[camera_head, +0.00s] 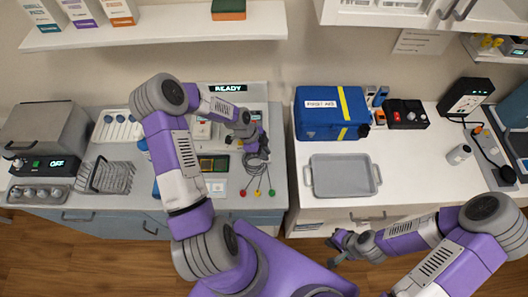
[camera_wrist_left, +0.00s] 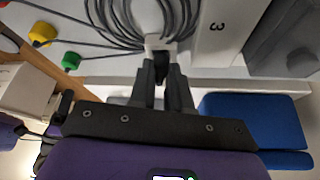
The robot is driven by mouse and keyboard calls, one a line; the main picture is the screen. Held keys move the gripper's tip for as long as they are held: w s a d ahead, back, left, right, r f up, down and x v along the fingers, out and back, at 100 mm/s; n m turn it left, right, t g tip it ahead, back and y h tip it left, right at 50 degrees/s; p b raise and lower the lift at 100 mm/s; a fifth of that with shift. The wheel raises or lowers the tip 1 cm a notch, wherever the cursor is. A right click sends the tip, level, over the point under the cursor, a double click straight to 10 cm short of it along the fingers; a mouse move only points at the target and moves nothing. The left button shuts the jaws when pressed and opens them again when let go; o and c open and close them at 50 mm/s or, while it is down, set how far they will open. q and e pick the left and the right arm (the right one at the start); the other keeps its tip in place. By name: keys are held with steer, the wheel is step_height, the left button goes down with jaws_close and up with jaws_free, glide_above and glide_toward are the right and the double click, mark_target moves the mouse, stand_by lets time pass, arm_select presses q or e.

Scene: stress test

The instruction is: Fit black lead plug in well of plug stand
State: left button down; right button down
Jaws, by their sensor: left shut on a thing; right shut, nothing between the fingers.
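My left gripper (camera_head: 250,142) is over the left counter, beside a white device with a READY display. It also shows in the left wrist view (camera_wrist_left: 165,82), shut on a small dark piece, apparently the black lead plug (camera_wrist_left: 159,64). A pale block and a bundle of grey leads (camera_wrist_left: 110,15) lie just beyond the fingertips. The leads also show in the head view (camera_head: 257,168), with red, green and yellow ends hanging below. I cannot pick out the plug stand or its well for certain. My right gripper (camera_head: 336,246) is shut and empty, in front of the right counter.
A grey tray (camera_head: 342,159) and a blue case (camera_head: 332,113) are on the right counter. A wire rack (camera_head: 106,177) and a grey machine reading OFF (camera_head: 45,135) stand at the left.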

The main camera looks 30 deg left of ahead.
arm_select(q)
steer(key=c, duration=1.4)
jaws_free()
steer(key=shift+o, duration=0.2)
steer(key=shift+r, duration=0.1)
steer(key=shift+r+p, duration=1.25)
steer(key=shift+r, duration=0.7)
steer(key=shift+o, duration=0.3)
steer(key=o, duration=0.5)
steer(key=shift+r+p, duration=0.95)
steer(key=shift+r, duration=0.55)
